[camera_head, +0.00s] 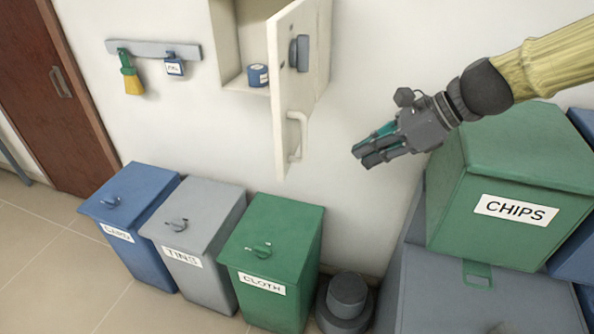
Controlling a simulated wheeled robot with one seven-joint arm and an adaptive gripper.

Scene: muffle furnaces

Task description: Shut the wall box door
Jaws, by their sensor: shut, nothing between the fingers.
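The cream wall box (230,45) is fixed on the wall at the top centre. Its door (285,110) is open and swung out toward me, with a grey latch (299,53) and a pale bar handle (297,135) on its face. A small blue tin (258,75) stands inside on the box floor. My gripper (362,158) is shut and empty, to the right of the door and apart from it, with its fingers pointing left at about the height of the door's lower end.
Blue (130,215), grey (195,240) and green (272,260) lidded bins stand below along the wall. A green CHIPS box (500,185) sits on a grey bin at right, under my arm. Bare wall lies between door and gripper.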

